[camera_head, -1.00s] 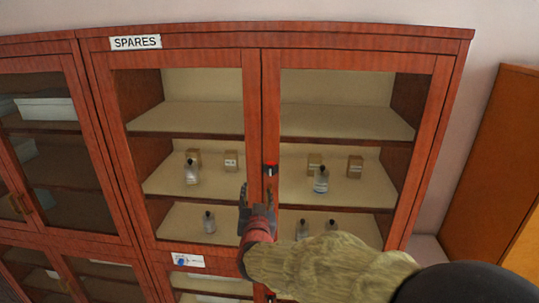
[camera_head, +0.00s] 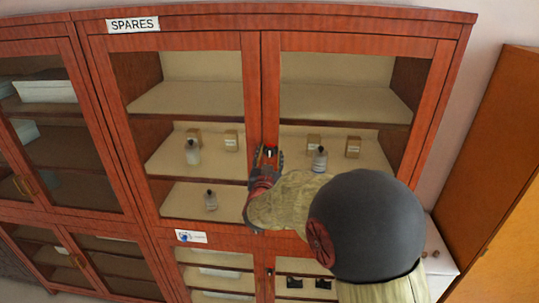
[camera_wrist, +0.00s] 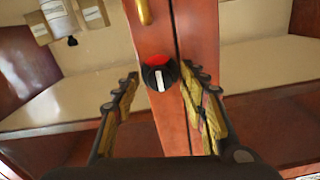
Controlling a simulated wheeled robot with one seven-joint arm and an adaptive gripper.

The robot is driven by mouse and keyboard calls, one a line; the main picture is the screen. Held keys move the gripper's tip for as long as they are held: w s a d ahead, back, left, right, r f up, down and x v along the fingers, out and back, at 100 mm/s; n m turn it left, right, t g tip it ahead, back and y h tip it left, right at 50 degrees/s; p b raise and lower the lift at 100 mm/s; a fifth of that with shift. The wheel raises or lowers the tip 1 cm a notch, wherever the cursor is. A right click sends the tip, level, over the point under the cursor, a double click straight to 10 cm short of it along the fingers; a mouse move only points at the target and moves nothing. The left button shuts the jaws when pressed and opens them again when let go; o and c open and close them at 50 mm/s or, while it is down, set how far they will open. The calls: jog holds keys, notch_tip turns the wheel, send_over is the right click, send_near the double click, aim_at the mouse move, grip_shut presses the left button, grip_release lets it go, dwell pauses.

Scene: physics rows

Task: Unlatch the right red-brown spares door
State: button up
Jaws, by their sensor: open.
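The right red-brown spares door (camera_head: 433,95) is a glazed door in the head view, flush with the left door (camera_head: 253,85) along the centre seam. A round black latch knob with a red sector and a white bar (camera_wrist: 160,82) sits on the wood beside the seam in the wrist view. My gripper (camera_head: 268,158) is open at the seam, largely hiding the knob in the head view. In the wrist view its fingers (camera_wrist: 159,75) stand on either side of the knob, with gaps visible. A brass handle (camera_wrist: 145,10) shows above the knob.
A SPARES sign (camera_head: 133,25) is on the cabinet's top left. Bottles and small boxes (camera_head: 353,147) stand on shelves behind the glass. Another glazed cabinet (camera_head: 75,130) adjoins at left. An orange-brown cabinet (camera_head: 490,160) stands at right.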

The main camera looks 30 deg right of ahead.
jog(key=c, duration=0.3)
jog(key=c, duration=0.8)
grip_shut()
